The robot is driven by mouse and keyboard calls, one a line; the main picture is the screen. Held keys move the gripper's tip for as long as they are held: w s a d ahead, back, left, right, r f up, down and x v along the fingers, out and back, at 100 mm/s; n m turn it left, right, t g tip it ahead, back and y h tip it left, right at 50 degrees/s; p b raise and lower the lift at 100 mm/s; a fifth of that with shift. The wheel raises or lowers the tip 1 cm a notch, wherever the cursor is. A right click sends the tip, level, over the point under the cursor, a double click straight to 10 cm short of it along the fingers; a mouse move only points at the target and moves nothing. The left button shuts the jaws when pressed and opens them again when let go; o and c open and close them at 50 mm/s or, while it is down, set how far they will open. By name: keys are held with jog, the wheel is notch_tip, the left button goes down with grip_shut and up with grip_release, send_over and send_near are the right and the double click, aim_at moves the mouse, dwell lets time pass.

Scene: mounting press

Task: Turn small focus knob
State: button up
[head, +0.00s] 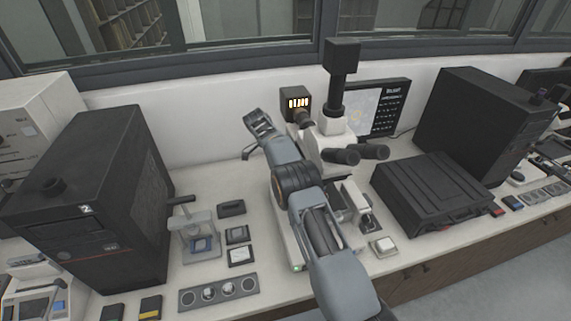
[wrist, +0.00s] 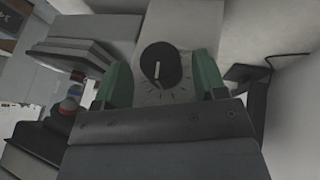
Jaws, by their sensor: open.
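A round black knob (wrist: 160,65) with a white pointer line sits on a pale housing with tick marks around it in the wrist view. The pointer runs nearly straight up and down. My gripper (wrist: 161,80) is open, with one green-padded finger on each side of the knob and a visible gap on both sides. In the head view my gripper (head: 260,122) is at the left rear of the white microscope (head: 335,127). The knob cannot be made out there. The depth between fingertips and knob is hard to tell.
A black box with a lit display (head: 298,103) stands right of my gripper. The wall (head: 200,125) is close behind. A black case (head: 430,190) and dark machines (head: 95,200) flank the microscope. A black cable (wrist: 290,56) shows at the right in the wrist view.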

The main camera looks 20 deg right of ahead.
jog(key=s+r+b, duration=0.8)
jog(key=s+r, duration=0.4)
jog(key=s, duration=0.2)
